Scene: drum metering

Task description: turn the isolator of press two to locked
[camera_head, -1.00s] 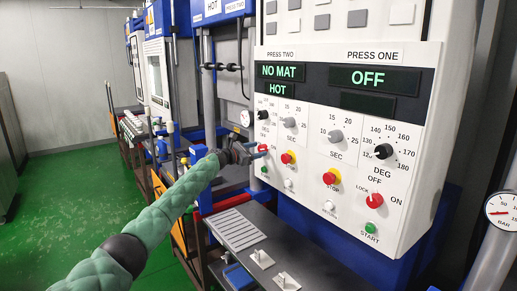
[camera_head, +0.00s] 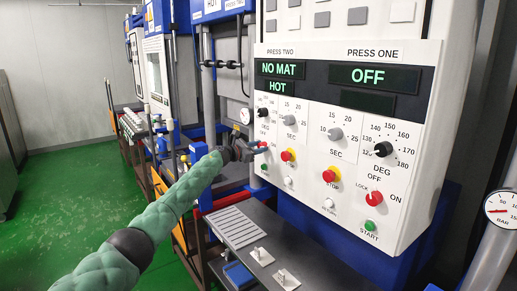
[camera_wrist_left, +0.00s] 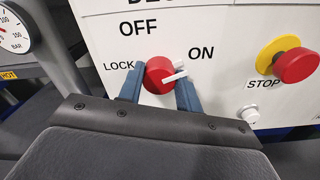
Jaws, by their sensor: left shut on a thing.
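The isolator of press two is a red round knob (camera_wrist_left: 159,75) with a white pointer. In the left wrist view its pointer aims right and slightly up, on the ON side; LOCK is printed at left and OFF above. My left gripper (camera_wrist_left: 160,92) has one blue finger on each side of the knob and is shut on it. In the head view my left gripper (camera_head: 257,149) is at the lower left of the control panel (camera_head: 310,160), hiding most of that knob. My right gripper is not in view.
The press two display (camera_head: 281,70) reads NO MAT and HOT. Press one's red isolator (camera_head: 374,198) is further right. A red stop button (camera_wrist_left: 296,65) on a yellow collar is right of the held knob. A pressure gauge (camera_wrist_left: 14,32) is at left. A dark shelf (camera_head: 262,232) lies below the panel.

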